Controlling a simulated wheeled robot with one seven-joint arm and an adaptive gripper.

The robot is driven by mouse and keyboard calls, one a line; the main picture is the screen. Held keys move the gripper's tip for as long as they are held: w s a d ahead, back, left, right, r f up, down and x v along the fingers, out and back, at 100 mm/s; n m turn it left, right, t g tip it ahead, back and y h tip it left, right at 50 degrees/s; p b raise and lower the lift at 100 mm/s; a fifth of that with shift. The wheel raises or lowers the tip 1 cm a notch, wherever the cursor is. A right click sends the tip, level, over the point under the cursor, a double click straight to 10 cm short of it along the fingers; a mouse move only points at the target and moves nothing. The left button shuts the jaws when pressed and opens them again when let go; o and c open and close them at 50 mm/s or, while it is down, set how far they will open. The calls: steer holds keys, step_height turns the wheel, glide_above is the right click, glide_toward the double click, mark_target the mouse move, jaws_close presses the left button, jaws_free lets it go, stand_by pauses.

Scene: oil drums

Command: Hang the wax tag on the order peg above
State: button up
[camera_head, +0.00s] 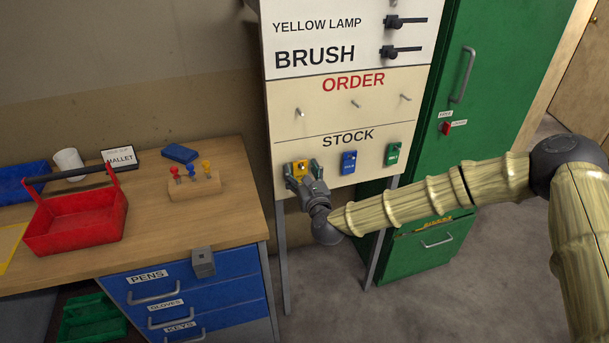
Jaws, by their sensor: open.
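The board's STOCK row (348,138) holds a yellow tag (299,168), a blue tag (349,162) and a green tag (393,153). Their small lettering is too small to read, so I cannot tell which is the wax tag. The ORDER row (353,82) above has three bare pegs: left (299,112), middle (356,103) and right (405,97). My gripper (303,173) is open at the yellow tag, its fingers around or just in front of it. The gripper partly hides this tag's lower part, and I cannot tell whether they touch.
Two dark hooks (403,51) stick out beside the upper words on the board. A green cabinet (485,90) stands right of the board. On the left, a wooden bench (215,220) carries a red tote (75,222) and a block with colored pegs (195,183). Space before the ORDER pegs is clear.

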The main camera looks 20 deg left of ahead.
steer(key=c, duration=1.1)
steer(key=shift+r+b, duration=0.3)
steer(key=shift+r, duration=0.1)
steer(key=shift+b+v, duration=0.4)
steer(key=shift+v, duration=2.1)
steer(key=b+v, duration=0.1)
steer(key=v, duration=0.6)
stand_by(1.0)
